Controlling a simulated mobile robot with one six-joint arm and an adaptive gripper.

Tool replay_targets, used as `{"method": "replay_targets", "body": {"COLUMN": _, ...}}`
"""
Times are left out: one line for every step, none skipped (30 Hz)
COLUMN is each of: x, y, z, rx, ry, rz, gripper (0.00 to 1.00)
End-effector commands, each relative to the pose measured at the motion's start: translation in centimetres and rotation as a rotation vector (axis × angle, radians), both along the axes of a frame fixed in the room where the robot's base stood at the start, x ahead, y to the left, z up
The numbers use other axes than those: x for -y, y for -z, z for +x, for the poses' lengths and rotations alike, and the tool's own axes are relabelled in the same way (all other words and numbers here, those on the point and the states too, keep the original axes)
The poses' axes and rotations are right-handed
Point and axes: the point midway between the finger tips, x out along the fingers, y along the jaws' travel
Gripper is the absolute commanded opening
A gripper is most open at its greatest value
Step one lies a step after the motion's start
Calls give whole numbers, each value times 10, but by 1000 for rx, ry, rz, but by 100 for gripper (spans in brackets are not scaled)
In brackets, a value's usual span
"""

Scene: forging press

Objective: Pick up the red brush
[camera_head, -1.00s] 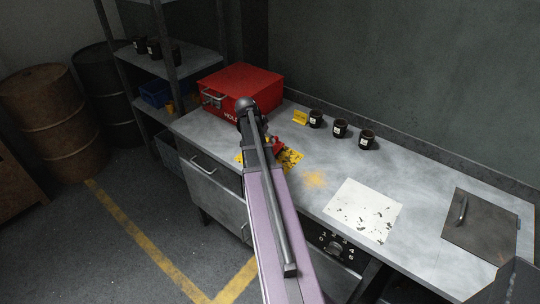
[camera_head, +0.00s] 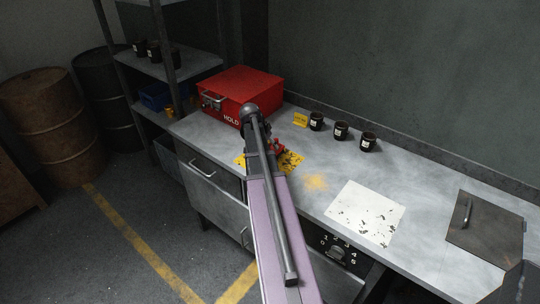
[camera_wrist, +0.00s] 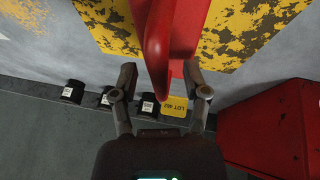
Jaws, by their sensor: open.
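The red brush (camera_wrist: 165,45) runs down the middle of the wrist view, large and close. Its rounded end lies between the two fingers of my gripper (camera_wrist: 160,74). The fingers are open, one on each side of it, and I cannot tell whether either touches it. The brush's upper part runs out of the frame. In the head view, only a small red part of the brush (camera_head: 277,146) shows beside my arm, above the worn yellow mat (camera_head: 291,161). My arm hides the rest of the brush and my fingers there.
A red box (camera_head: 245,88) stands on the bench to the left of the brush. Several dark cups (camera_head: 341,131) and a yellow lot card (camera_head: 300,120) stand along the back. A white speckled sheet (camera_head: 365,212) and a dark plate (camera_head: 487,228) lie to the right.

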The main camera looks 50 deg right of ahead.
Motion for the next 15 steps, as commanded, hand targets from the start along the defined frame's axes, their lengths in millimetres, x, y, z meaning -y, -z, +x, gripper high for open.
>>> {"method": "replay_targets", "body": {"x": 0, "y": 0, "z": 0, "rx": 0, "ry": 0, "rz": 0, "gripper": 60}}
{"method": "replay_targets", "body": {"x": 0, "y": 0, "z": 0, "rx": 0, "ry": 0, "rz": 0, "gripper": 57}}
{"method": "replay_targets", "body": {"x": 0, "y": 0, "z": 0, "rx": 0, "ry": 0, "rz": 0, "gripper": 45}}
{"method": "replay_targets", "body": {"x": 0, "y": 0, "z": 0, "rx": 0, "ry": 0, "rz": 0, "gripper": 36}}
{"method": "replay_targets", "body": {"x": 0, "y": 0, "z": 0, "rx": 0, "ry": 0, "rz": 0, "gripper": 27}}
{"method": "replay_targets", "body": {"x": 0, "y": 0, "z": 0, "rx": 0, "ry": 0, "rz": 0, "gripper": 15}}
{"method": "replay_targets", "body": {"x": 0, "y": 0, "z": 0, "rx": 0, "ry": 0, "rz": 0, "gripper": 6}}
{"method": "replay_targets", "body": {"x": 0, "y": 0, "z": 0, "rx": 0, "ry": 0, "rz": 0, "gripper": 0}}
{"method": "replay_targets", "body": {"x": 0, "y": 0, "z": 0, "rx": 0, "ry": 0, "rz": 0, "gripper": 0}}
{"method": "replay_targets", "body": {"x": 0, "y": 0, "z": 0, "rx": 0, "ry": 0, "rz": 0, "gripper": 0}}
{"method": "replay_targets", "body": {"x": 0, "y": 0, "z": 0, "rx": 0, "ry": 0, "rz": 0, "gripper": 0}}
{"method": "replay_targets", "body": {"x": 0, "y": 0, "z": 0, "rx": 0, "ry": 0, "rz": 0, "gripper": 0}}
{"method": "replay_targets", "body": {"x": 0, "y": 0, "z": 0, "rx": 0, "ry": 0, "rz": 0, "gripper": 0}}
{"method": "replay_targets", "body": {"x": 0, "y": 0, "z": 0, "rx": 0, "ry": 0, "rz": 0, "gripper": 0}}
{"method": "replay_targets", "body": {"x": 0, "y": 0, "z": 0, "rx": 0, "ry": 0, "rz": 0, "gripper": 0}}
